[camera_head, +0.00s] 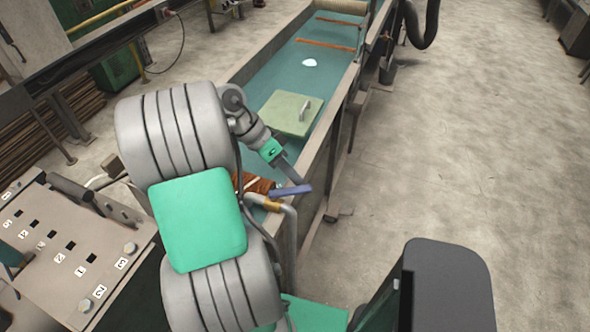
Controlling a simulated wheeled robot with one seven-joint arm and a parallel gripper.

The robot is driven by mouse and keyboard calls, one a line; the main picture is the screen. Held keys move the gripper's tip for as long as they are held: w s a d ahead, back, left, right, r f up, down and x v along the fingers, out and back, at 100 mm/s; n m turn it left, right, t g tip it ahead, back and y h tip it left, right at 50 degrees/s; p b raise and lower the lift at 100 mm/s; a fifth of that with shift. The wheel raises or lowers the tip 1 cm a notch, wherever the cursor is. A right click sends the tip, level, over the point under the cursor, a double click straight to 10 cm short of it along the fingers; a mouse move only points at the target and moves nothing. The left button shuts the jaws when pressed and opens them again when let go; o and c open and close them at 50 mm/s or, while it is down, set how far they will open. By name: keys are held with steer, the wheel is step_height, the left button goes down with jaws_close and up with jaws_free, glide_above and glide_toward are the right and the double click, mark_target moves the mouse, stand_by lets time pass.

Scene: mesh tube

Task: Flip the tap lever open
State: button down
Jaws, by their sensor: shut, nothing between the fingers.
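The tap lever (290,191) is a flat blue-purple bar, lying nearly level across the picture. Below it is the tap's body, with a brass-coloured part (272,205) and a pale curved pipe (289,213). My gripper (299,182) comes down from the upper left, a slim grey end below a green-banded wrist. It is shut and holds nothing. Its tip appears just above the lever's right half; I cannot tell whether they touch. My arm hides part of the area left of the tap.
A long trough (262,80) with a blue-green bed runs behind the tap. A pale green board (291,113) with a handle and a small white item (309,63) lie in it. A control panel (62,240) stands at left. The concrete floor (460,140) at right is mostly clear.

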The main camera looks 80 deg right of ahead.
steer(key=shift+s+a, duration=0.9)
stand_by(0.3)
steer(key=w+d+r+p, duration=0.3)
steer(key=w+d+r, duration=0.2)
steer(key=d+r, duration=0.3)
stand_by(0.4)
